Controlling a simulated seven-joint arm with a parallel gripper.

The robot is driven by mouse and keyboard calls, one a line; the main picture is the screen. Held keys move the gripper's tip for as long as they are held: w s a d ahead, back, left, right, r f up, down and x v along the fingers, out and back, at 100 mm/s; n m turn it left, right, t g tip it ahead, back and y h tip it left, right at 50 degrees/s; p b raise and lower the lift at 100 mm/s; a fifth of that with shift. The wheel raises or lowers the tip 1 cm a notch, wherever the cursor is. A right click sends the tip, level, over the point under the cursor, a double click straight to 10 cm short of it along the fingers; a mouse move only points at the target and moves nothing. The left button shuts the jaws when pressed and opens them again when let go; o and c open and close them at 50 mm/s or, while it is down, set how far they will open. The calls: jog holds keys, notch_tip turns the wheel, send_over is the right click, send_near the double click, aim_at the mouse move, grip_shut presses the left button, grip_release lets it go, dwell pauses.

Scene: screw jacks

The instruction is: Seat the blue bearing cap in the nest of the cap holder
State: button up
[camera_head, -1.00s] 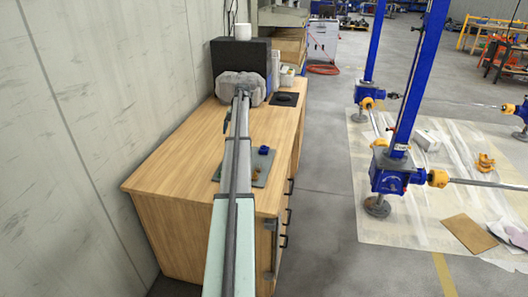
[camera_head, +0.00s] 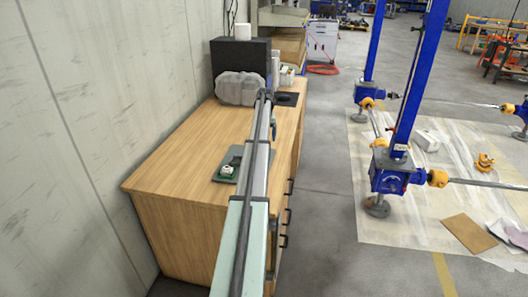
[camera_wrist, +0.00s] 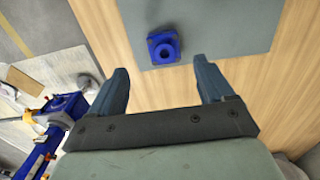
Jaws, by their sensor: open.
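The blue bearing cap (camera_wrist: 163,46) has a square flange and a round raised middle with a dark hole. In the wrist view it lies on a grey mat (camera_wrist: 225,25), near the mat's edge. My gripper (camera_wrist: 161,68) is open and empty, its two fingers apart, with the cap showing just beyond and between the fingertips. They do not touch it. In the head view my arm hides the cap.
The wooden bench (camera_head: 165,170) has free room left of the mat. A lumpy grey block (camera_head: 239,88) and a black box (camera_head: 240,58) stand at its far end. A dark square plate (camera_head: 287,99) lies at the far right. Blue screw jacks (camera_head: 388,172) stand on the floor to the right.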

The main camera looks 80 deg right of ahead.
jog(key=shift+w+d+f, duration=0.15)
jog(key=shift+f, duration=1.3)
jog(key=shift+w+d+f, duration=0.15)
jog(key=shift+f, duration=1.3)
jog(key=shift+c, duration=0.5)
jog(key=c, duration=1.3)
